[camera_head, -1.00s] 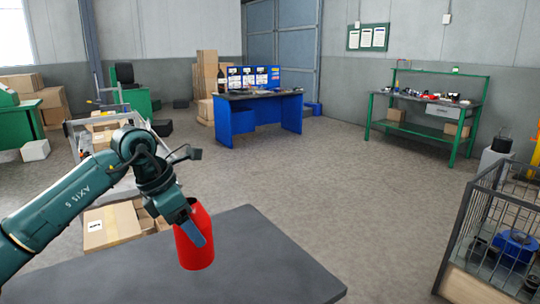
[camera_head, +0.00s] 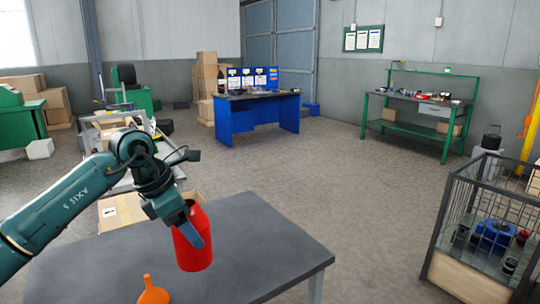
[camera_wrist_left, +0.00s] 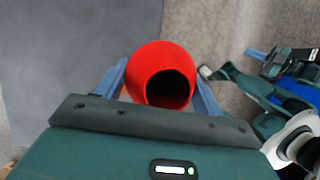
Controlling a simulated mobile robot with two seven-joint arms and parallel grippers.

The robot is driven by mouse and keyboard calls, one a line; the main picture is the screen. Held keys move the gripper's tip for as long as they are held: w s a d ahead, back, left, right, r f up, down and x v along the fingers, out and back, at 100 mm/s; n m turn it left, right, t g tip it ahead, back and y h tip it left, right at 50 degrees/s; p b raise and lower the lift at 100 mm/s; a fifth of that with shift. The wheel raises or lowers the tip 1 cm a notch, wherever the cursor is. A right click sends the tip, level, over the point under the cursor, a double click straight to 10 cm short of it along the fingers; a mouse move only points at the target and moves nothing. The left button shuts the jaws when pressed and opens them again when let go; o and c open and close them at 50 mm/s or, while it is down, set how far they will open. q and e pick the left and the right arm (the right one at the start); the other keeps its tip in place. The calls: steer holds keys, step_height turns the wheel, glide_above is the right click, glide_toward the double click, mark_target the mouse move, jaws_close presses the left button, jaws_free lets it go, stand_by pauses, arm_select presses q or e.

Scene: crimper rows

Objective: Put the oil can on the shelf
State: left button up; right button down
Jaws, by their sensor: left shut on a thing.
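The red oil can (camera_head: 194,250) is upright in my left gripper (camera_head: 193,232), over the grey table. In the left wrist view the can (camera_wrist_left: 160,75) sits between the two blue fingers of my left gripper (camera_wrist_left: 163,85), its dark round opening facing the camera. Whether its base touches the table top cannot be told. A green workbench (camera_head: 425,98) with an upper rail and a lower board stands at the back right; whether this is the shelf I cannot tell. My right gripper is not in the head view; parts of my own body show at the right of the wrist view.
An orange funnel (camera_head: 153,293) stands on the grey table (camera_head: 265,240) near its front. A wire-sided crate (camera_head: 455,265) with parts inside stands at the right. A blue desk (camera_head: 258,115) is at the back. The floor between is clear.

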arm_select(q)
steer(key=shift+s+r, duration=0.1)
steer(key=shift+s, duration=0.25)
steer(key=shift+s+m, duration=0.3)
steer(key=shift+s, duration=0.2)
steer(key=shift+s+f+m, duration=0.3)
steer(key=shift+m, duration=0.2)
steer(key=shift+d+f+m+g+h, duration=0.1)
steer(key=shift+f+m+g+h, duration=0.2)
steer(key=shift+f+m+g, duration=0.15)
steer(key=s+a+f+m+g+y+p, duration=0.1)
steer(key=s+f+m+g+y, duration=0.1)
steer(key=s+m, duration=0.5)
steer(key=s+a+f+m+g+y+p, duration=0.1)
steer(key=s+f+m+g, duration=0.3)
steer(key=m, duration=1)
steer(key=s+a+f+y, duration=0.1)
steer(key=s+f, duration=0.1)
steer(key=s, duration=0.2)
steer(key=shift+a+f+m, duration=0.15)
steer(key=shift+m, duration=0.2)
